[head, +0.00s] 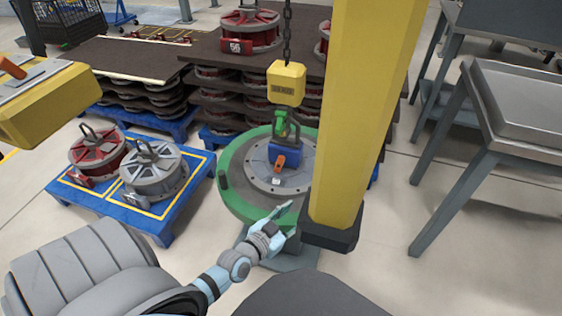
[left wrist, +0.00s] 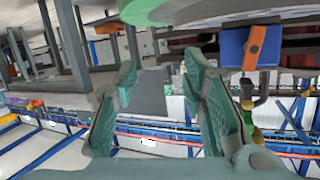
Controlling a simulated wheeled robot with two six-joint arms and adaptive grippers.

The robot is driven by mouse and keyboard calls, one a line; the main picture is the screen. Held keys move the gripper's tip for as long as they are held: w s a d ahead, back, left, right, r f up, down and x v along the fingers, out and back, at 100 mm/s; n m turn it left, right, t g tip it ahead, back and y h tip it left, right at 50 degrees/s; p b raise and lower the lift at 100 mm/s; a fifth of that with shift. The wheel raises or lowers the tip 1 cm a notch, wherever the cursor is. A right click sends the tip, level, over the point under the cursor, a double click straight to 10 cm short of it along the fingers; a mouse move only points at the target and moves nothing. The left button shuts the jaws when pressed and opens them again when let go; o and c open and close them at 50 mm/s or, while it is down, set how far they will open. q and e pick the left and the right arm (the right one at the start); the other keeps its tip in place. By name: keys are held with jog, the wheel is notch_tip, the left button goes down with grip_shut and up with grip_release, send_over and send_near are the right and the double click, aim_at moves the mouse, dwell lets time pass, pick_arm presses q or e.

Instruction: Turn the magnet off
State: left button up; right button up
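The magnet (head: 287,153) is a blue block with an orange lever (head: 280,163). It sits on a grey disc (head: 262,180) on the round green-rimmed stand (head: 231,187), under a green hook (head: 281,124). My left gripper (head: 288,217) is open and empty at the near side of the stand, apart from the lever. In the left wrist view, its fingers (left wrist: 160,72) are spread, and the magnet (left wrist: 232,46) with its orange lever (left wrist: 254,48) shows at the upper right. My right gripper is not in view.
A yellow post (head: 368,90) stands just right of the stand, close to my left gripper. A yellow hoist block (head: 286,84) hangs on a chain above the magnet. A blue pallet (head: 197,187) with red and grey discs is at left; grey tables (head: 515,100) are at right.

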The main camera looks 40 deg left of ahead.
aim_at(280, 162)
pick_arm(q)
jog(key=a+n+y, duration=0.1)
jog(key=a+y, duration=0.1)
jog(key=a, duration=0.1)
jog(key=w+a+r+n+t+y, duration=0.1)
jog(key=a+y, duration=0.1)
jog(key=a, duration=0.2)
jog(key=a+n+t+y, duration=0.1)
jog(key=a+y, duration=0.1)
jog(key=a, duration=0.1)
jog(key=shift+w+a+r, duration=0.25)
jog(key=shift+a, duration=0.15)
jog(key=b+x, duration=0.6)
jog(key=x, duration=0.6)
jog(key=shift+w+f, duration=0.1)
jog(key=shift+w, duration=0.1)
jog(key=shift+w+a, duration=0.1)
jog(key=shift+w, duration=0.3)
grip_shut()
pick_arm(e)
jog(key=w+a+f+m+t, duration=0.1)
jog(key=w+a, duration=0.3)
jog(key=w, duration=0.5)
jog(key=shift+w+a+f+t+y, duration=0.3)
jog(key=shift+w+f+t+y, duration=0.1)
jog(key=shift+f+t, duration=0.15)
